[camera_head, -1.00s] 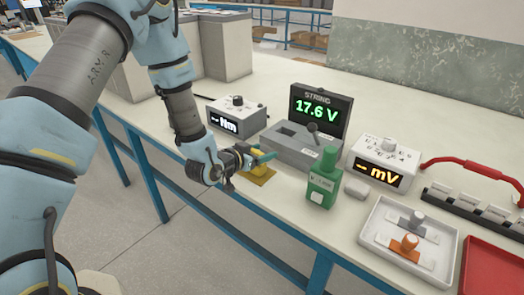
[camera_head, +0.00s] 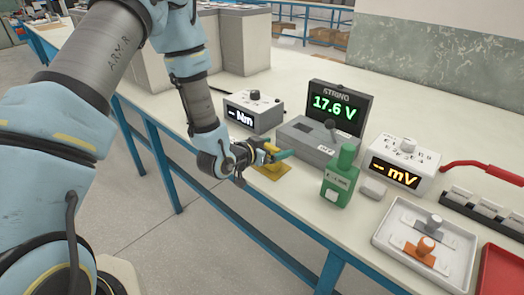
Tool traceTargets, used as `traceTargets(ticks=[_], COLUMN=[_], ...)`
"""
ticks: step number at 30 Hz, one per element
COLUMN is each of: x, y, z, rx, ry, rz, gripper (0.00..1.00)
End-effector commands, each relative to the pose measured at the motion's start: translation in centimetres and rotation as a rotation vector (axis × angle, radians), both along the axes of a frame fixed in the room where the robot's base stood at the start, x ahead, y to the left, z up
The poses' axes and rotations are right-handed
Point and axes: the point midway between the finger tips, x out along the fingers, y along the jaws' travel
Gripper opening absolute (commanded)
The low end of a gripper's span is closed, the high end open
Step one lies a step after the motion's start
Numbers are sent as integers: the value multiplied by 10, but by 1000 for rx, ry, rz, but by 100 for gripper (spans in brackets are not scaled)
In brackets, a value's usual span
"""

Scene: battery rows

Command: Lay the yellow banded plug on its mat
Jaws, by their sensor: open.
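The yellow banded plug (camera_head: 279,167) appears low on the yellow-ochre mat (camera_head: 267,174), near the table's front edge. It is small and partly hidden by my gripper, so I cannot tell whether it lies flat. My gripper (camera_head: 274,156) is over the mat, right beside the plug. Its jaws are open, with a teal fingertip showing on the right. Whether the plug touches a finger is hidden.
A green bottle-like device (camera_head: 340,178) stands close to the right of the mat. A grey unit (camera_head: 305,139) with a display (camera_head: 336,106) stands behind. A white tray (camera_head: 385,243) holds grey and orange plugs. Meters (camera_head: 253,111) and (camera_head: 402,162) flank the unit.

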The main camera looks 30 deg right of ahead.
Motion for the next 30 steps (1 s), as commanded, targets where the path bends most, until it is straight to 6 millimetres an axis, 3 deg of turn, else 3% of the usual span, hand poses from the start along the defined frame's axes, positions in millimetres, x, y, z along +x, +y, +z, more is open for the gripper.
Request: traceTargets(ticks=[6, 13, 18, 26, 30], x=[-10, -21, -24, -24, -1], y=[44, 81, 95, 99, 117], z=[12, 29, 36, 36, 34], rx=[1, 0, 0, 4, 85], ry=[-2, -1, 0, 0, 1], rz=[3, 2, 1, 4, 66], gripper=[100, 100, 100, 100, 100])
